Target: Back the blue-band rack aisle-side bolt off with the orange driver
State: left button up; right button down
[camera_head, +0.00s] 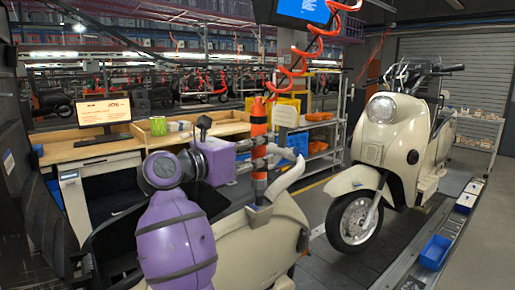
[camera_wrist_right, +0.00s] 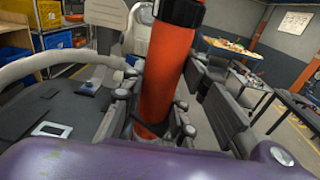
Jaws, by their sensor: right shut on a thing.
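The orange driver (camera_head: 259,128) stands nearly upright below a coiled red hose, above the rear of the near cream scooter (camera_head: 262,240). My right gripper (camera_head: 259,163) is shut around the driver's body; in the right wrist view the orange driver (camera_wrist_right: 164,75) runs down between its fingers. The driver's lower end is near a small grey part (camera_head: 259,214); I cannot tell whether it touches a bolt. A curved cream bar (camera_head: 290,176) is beside the driver. No blue band is clear on it, and the aisle-side bolt cannot be made out. My left gripper is not in view.
A second cream scooter (camera_head: 385,135) stands ahead on the conveyor. A blue bin (camera_head: 435,252) lies along the right edge. A wooden workbench (camera_head: 90,148) with a monitor is at left, and a shelf with orange bins (camera_head: 320,117) is behind. Grey floor shows at right.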

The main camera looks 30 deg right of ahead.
aim_at(253, 115)
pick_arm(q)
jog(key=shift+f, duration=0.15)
pick_arm(e)
jog(key=shift+f, duration=0.2)
jog(key=shift+f, duration=0.15)
dwell(0.8)
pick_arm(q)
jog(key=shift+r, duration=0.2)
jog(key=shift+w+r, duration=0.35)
pick_arm(e)
jog(key=shift+w+r, duration=0.1)
jog(key=shift+r, duration=0.7)
pick_arm(q)
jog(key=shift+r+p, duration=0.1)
jog(key=shift+p, duration=0.2)
pick_arm(e)
jog(key=shift+r, duration=0.25)
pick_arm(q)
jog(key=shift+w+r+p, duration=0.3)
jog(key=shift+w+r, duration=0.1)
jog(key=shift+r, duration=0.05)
pick_arm(e)
jog(key=shift+r, duration=0.7)
